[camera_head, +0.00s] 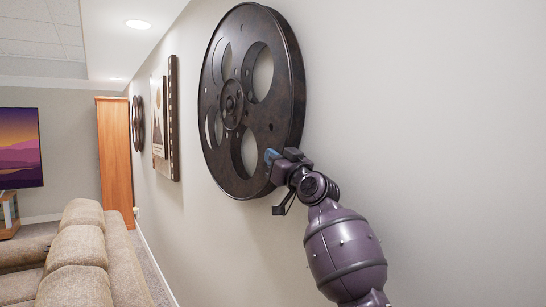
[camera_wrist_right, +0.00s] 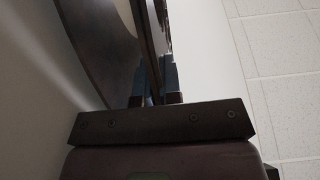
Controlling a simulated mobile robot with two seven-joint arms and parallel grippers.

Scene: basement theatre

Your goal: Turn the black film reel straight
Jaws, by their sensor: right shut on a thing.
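The black film reel (camera_head: 290,70) hangs on the wall, a large dark disc with round cut-outs and a central hub. My right gripper (camera_head: 272,160) is at its lower right edge and is shut on the rim. In the right wrist view the reel (camera_wrist_right: 100,40) runs up from between the fingers (camera_wrist_right: 156,90), with the rim held there. The exact grip contact is partly hidden by the gripper body. My left gripper is not in view.
Framed pictures (camera_head: 173,120) and another dark reel (camera_head: 137,122) hang farther along the same wall. A beige sofa (camera_head: 82,250) stands at the lower left, with a wooden cabinet (camera_head: 115,160) and a screen (camera_head: 20,148) beyond. The wall right of the reel is bare.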

